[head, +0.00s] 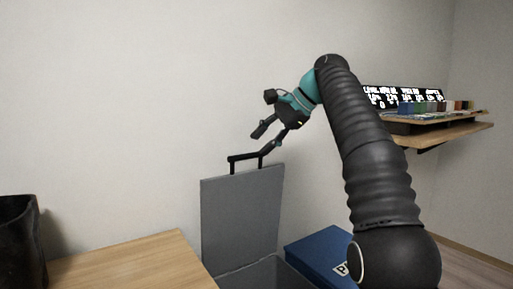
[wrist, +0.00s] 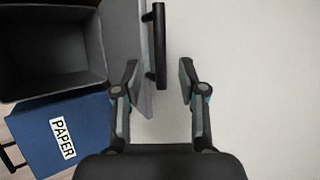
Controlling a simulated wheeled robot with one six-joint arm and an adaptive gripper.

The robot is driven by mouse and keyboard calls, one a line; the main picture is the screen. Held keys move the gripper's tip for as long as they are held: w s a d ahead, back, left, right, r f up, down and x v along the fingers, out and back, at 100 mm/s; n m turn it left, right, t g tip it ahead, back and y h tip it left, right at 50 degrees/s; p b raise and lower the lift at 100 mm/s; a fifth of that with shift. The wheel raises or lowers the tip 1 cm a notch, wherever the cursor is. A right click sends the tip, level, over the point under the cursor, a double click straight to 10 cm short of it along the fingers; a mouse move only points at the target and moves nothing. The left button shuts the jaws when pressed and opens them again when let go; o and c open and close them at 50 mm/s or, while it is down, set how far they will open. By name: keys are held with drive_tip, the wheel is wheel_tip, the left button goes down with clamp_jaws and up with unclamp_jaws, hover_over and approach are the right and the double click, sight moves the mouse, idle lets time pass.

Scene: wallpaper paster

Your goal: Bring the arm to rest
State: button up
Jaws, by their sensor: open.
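My arm reaches up from the lower right of the head view and bends over to the left. My gripper (head: 266,142) is open, just above the black handle (head: 246,159) on the raised grey lid (head: 240,212). In the wrist view my gripper (wrist: 160,80) shows its fingers apart, with the handle (wrist: 160,45) and the lid's edge (wrist: 146,60) between or just beyond them. I cannot tell whether a finger touches the handle. Nothing is held.
The grey bin (wrist: 50,50) under the lid is open and looks empty. A blue bin marked PAPER (wrist: 70,130) stands beside it. A wooden table (head: 130,265) with a dark container (head: 20,240) is at left. A wall shelf (head: 440,132) with small coloured items is behind my arm.

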drive_tip(key=shift+s+d+r, duration=0.1)
drive_tip(key=shift+d+r, duration=0.1)
drive_tip(key=shift+r, duration=0.05)
drive_tip(key=s+d+f+n+t+h, duration=0.1)
drive_tip(key=s+d+f+n+h, duration=0.1)
drive_tip(key=s+d+f, duration=0.45)
drive_tip(key=s+d+f+n+t+h, duration=0.15)
drive_tip(key=s+d, duration=0.25)
drive_tip(key=s, duration=0.5)
drive_tip(key=s+d+f+n+h, duration=0.2)
drive_tip(key=s+d+f, duration=0.2)
drive_tip(key=s+f, duration=0.6)
drive_tip(key=s+d+f+n+h, duration=0.3)
drive_tip(key=s+d+f, duration=0.2)
drive_tip(key=s+f, duration=0.5)
wheel_tip(320, 180, down, 4)
drive_tip(key=shift+r, duration=0.15)
